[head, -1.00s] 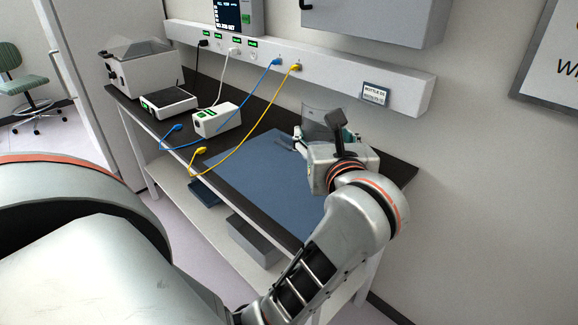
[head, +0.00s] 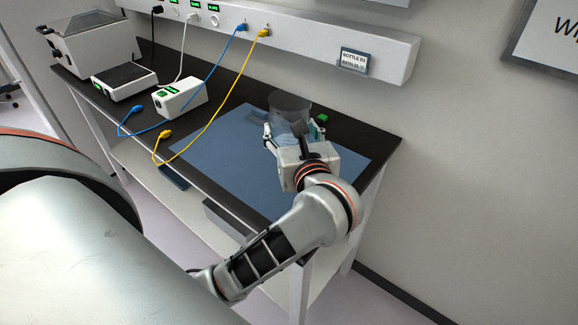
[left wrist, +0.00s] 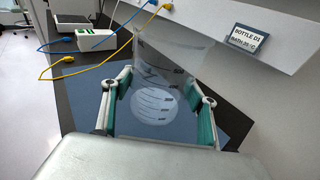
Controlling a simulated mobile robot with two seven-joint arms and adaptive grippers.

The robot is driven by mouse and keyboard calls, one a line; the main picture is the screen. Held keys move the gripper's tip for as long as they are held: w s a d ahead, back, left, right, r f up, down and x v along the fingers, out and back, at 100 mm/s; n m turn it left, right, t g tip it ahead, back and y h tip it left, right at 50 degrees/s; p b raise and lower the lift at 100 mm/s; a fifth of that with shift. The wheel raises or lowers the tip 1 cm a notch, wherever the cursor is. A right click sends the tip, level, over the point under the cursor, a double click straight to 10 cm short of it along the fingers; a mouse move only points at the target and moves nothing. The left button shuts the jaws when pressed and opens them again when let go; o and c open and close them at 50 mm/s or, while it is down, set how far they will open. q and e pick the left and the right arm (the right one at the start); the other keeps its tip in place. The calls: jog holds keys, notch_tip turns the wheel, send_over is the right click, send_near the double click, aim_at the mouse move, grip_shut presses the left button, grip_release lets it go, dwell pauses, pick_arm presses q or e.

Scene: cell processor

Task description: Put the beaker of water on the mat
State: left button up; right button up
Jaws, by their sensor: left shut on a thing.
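The clear beaker (head: 290,104) is held upright over the back part of the blue mat (head: 225,155); whether its base touches the mat cannot be told. My left gripper (head: 293,133) is shut on it. In the left wrist view, the beaker (left wrist: 158,85) stands between the green-padded fingers of my left gripper (left wrist: 158,108), with printed marks on its wall and blue mat around its base. The water level is hard to make out. My right gripper is not in view.
A white box (head: 182,98) and a black-topped device (head: 124,80) stand left on the dark bench. A yellow cable (head: 205,128) and a blue cable (head: 160,130) hang near the mat's left side. A small green thing (head: 322,118) is right of the beaker.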

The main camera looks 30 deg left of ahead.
pick_arm(q)
notch_tip(320, 180, down, 11)
jog(key=shift+r, duration=0.1)
dwell(0.3)
jog(key=shift+f+b, duration=0.25)
jog(key=shift+b, duration=0.1)
jog(key=o, duration=1.6)
jog(key=shift+r, duration=0.1)
